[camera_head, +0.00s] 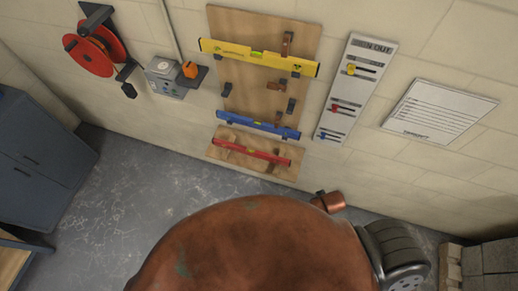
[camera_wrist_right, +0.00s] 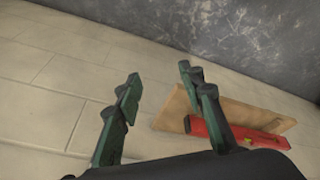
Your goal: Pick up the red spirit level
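The red spirit level (camera_head: 250,151) hangs nearly level on the lower wooden board (camera_head: 225,133) on the wall, below the blue level. In the right wrist view the red spirit level (camera_wrist_right: 262,139) shows at the lower right, in front of its wooden board (camera_wrist_right: 172,113), partly hidden behind one finger. My right gripper (camera_wrist_right: 158,80) is open and empty, with its two dark green fingers apart. The level lies toward the right-hand finger in that picture; I cannot tell whether they touch. Neither gripper shows in the head view.
A blue level (camera_head: 258,125) and a yellow level (camera_head: 258,56) hang above on a taller board (camera_head: 232,24). A large rusty-orange rounded body (camera_head: 250,245) fills the lower middle of the head view. A grey cabinet (camera_head: 35,150) stands left. Bare floor (camera_head: 140,185) shows between.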

